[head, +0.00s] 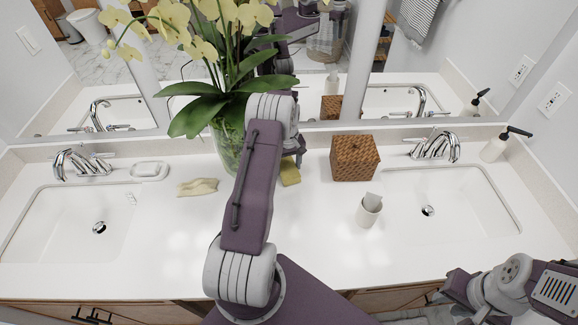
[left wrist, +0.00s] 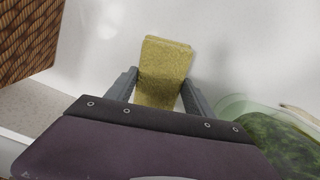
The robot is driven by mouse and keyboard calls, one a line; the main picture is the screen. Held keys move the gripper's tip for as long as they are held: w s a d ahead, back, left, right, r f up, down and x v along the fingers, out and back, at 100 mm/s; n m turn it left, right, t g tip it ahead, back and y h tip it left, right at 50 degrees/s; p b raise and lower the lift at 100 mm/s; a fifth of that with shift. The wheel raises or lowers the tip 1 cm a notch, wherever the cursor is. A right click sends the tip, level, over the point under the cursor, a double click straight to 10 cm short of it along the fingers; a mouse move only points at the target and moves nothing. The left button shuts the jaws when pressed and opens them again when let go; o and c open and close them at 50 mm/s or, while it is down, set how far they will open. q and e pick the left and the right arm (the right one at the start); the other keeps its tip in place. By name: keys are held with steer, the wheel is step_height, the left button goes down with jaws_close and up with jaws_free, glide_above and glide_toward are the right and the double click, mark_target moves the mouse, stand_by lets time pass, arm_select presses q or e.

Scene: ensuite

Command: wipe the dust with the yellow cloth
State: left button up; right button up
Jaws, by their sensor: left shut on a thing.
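The yellow cloth (head: 290,173) is an olive-yellow, fuzzy folded piece at the white counter (head: 320,240), between the glass vase and the woven box. My left gripper (left wrist: 158,95) is shut on the yellow cloth (left wrist: 165,68), with one finger on each side of it in the left wrist view. In the head view my left arm hides most of that gripper. I cannot tell whether the cloth touches the counter. I can make out no clear dust. My right gripper (head: 458,290) is low at the right, clear of the counter's middle; its fingers do not show clearly.
A glass vase of orchids (head: 226,152) stands left of the cloth, a woven box (head: 355,158) right of it. The front middle counter is bare.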

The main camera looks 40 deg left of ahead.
arm_select(q)
steer(key=shift+r+p, duration=1.85)
steer(key=shift+r, duration=1.05)
step_height(320, 180, up, 3)
steer(key=shift+p, duration=1.1)
